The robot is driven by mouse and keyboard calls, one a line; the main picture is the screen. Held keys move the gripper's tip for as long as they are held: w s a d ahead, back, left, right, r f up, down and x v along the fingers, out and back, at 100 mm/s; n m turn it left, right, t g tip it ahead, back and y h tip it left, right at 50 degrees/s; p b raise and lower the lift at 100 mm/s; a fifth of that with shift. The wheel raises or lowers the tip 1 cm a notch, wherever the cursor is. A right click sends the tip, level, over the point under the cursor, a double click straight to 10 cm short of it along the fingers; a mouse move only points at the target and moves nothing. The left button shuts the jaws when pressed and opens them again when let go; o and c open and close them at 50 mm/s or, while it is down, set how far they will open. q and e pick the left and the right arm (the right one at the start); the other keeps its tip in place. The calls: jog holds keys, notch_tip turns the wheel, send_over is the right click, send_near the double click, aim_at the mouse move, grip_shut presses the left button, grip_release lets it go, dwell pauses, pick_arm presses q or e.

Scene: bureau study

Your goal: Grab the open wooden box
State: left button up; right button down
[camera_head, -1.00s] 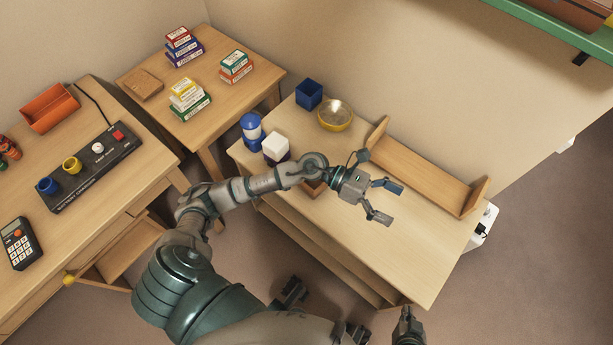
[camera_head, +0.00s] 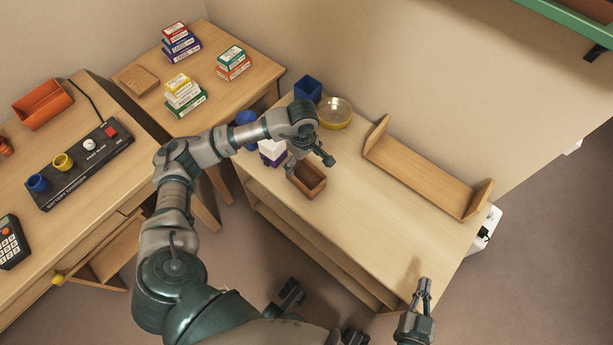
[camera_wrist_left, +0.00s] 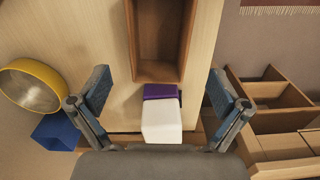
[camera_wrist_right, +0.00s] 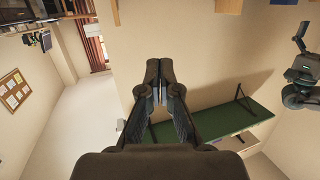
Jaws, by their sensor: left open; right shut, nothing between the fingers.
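The open wooden box (camera_head: 317,188) is a small brown tray-like box on the light wooden table, left of its middle. In the left wrist view the open box (camera_wrist_left: 157,72) lies ahead, its hollow inside showing. My left gripper (camera_head: 310,163) is open, above the table at the box's far end, and hides part of it. In the left wrist view the left fingers (camera_wrist_left: 160,88) are spread wide with the box beyond them, not between them. My right gripper (camera_head: 425,290) is shut and empty by the table's near right corner; its closed fingers show in the right wrist view (camera_wrist_right: 160,82).
A white block (camera_head: 270,147) and a purple block (camera_head: 272,162) stand close beside the box. The table's right front is clear.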

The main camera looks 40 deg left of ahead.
aim_at(306, 181)
pick_arm(q)
jog(key=shift+d+f, duration=0.3)
jog(key=shift+f, duration=0.35)
jog(key=shift+d+f, duration=0.3)
jog(key=shift+f, duration=0.3)
jog(key=f, duration=0.1)
jog(key=f+b, duration=0.1)
jog(key=f, duration=0.1)
jog(key=f+b, duration=0.1)
jog(key=f, duration=0.1)
jog(key=shift+a, duration=0.35)
jog(key=shift+a+f, duration=0.1)
jog(key=shift+f, duration=0.15)
jog(key=shift+r, duration=0.15)
jog(key=shift+d, duration=0.35)
jog(key=shift+c, duration=0.8)
jog(key=shift+d+r, duration=0.1)
jog(key=shift+d, duration=0.05)
jog(key=c, duration=0.8)
jog(key=shift+c, duration=1)
jog(key=shift+a, duration=0.2)
pick_arm(e)
jog(key=r+t, duration=0.3)
jog(key=r+t+y, duration=0.1)
jog(key=r, duration=0.1)
jog(key=shift+w+a+r, duration=0.1)
jog(key=shift+w, duration=0.15)
